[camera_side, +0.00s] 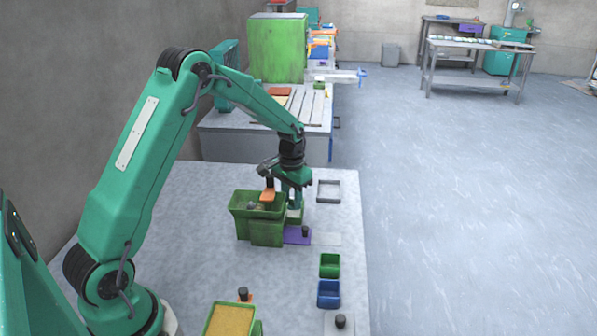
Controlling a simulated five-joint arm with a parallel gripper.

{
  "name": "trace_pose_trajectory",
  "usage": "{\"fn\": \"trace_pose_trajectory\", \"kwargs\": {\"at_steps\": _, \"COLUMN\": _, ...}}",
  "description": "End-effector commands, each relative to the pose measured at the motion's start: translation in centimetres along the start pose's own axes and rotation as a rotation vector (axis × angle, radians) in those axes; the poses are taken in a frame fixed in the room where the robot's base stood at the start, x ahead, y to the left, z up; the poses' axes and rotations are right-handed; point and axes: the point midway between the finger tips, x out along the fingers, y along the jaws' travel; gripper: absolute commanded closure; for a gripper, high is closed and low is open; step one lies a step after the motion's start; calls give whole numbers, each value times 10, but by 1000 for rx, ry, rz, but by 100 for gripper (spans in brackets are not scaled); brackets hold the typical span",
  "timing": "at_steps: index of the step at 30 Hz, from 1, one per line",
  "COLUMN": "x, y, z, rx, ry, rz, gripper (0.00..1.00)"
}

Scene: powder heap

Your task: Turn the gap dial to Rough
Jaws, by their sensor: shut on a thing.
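A green box-shaped machine (258,228) with an open top stands on the grey table, with an orange part at its top. My gripper (295,205) points down at the machine's right side and is shut on a small part there. The fingers hide most of that part, and I cannot tell whether it is the gap dial. A small pale and green block (294,216) shows just under the fingers. No dial marking or Rough label is legible at this size.
A grey square frame (329,183), a green bin (330,265) and a blue bin (328,294) stand to the right. A tray of yellow powder (230,321) is in front. The table's left part is bare.

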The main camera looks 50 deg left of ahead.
Motion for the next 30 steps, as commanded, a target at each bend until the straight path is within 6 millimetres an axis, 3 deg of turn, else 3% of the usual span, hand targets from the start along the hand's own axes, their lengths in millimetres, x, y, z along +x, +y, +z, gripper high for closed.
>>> {"fn": "trace_pose_trajectory", "kwargs": {"at_steps": 9, "x": -1, "y": -1, "z": 0, "rx": 195, "ry": 1, "rz": 0, "gripper": 90}}
{"fn": "trace_pose_trajectory", "kwargs": {"at_steps": 21, "x": -1, "y": -1, "z": -1, "rx": 226, "ry": 1, "rz": 0, "gripper": 90}}
{"fn": "trace_pose_trajectory", "kwargs": {"at_steps": 22, "x": -1, "y": -1, "z": -1, "rx": 226, "ry": 2, "rz": 0, "gripper": 61}}
{"fn": "trace_pose_trajectory", "kwargs": {"at_steps": 24, "x": -1, "y": -1, "z": -1, "rx": 225, "ry": 2, "rz": 0, "gripper": 48}}
{"fn": "trace_pose_trajectory", "kwargs": {"at_steps": 30, "x": -1, "y": -1, "z": 0, "rx": 224, "ry": 1, "rz": 0, "gripper": 45}}
